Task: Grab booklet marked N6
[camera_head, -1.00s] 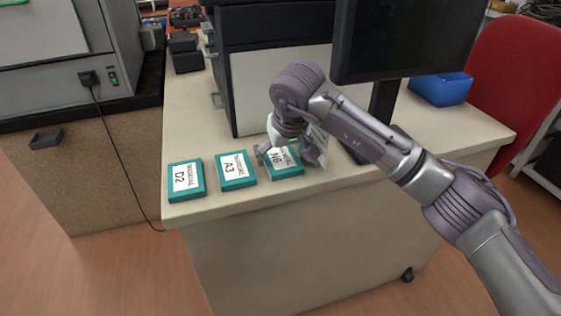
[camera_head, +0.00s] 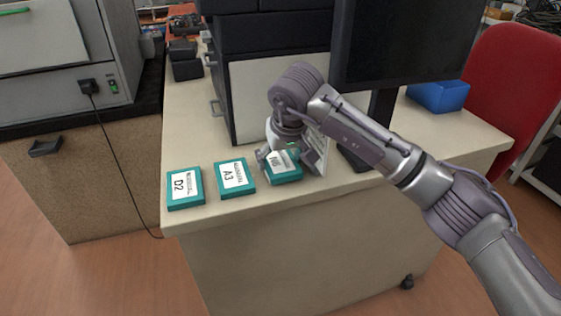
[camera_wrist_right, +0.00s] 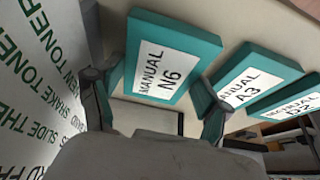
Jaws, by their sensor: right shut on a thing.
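The booklet marked N6 (camera_head: 287,178) is teal with a white label, near the front edge of the table, at the right end of a row. It also shows in the wrist view (camera_wrist_right: 172,57). My right gripper (camera_head: 283,156) is over it, pointing down, shut on the booklet with one finger at each side. In the wrist view the fingers of my right gripper (camera_wrist_right: 152,88) flank the booklet. The gripper hides part of its label in the head view. I cannot tell whether it is clear of the tabletop. My left gripper is not in view.
Booklets marked A3 (camera_head: 235,178) and D2 (camera_head: 185,188) lie to the left on the table (camera_head: 330,205). A white printed panel (camera_head: 317,150) stands close at the right of my gripper. Black drawers (camera_head: 270,50) and a monitor (camera_head: 405,40) stand behind. A blue bin (camera_head: 440,96) is at the right.

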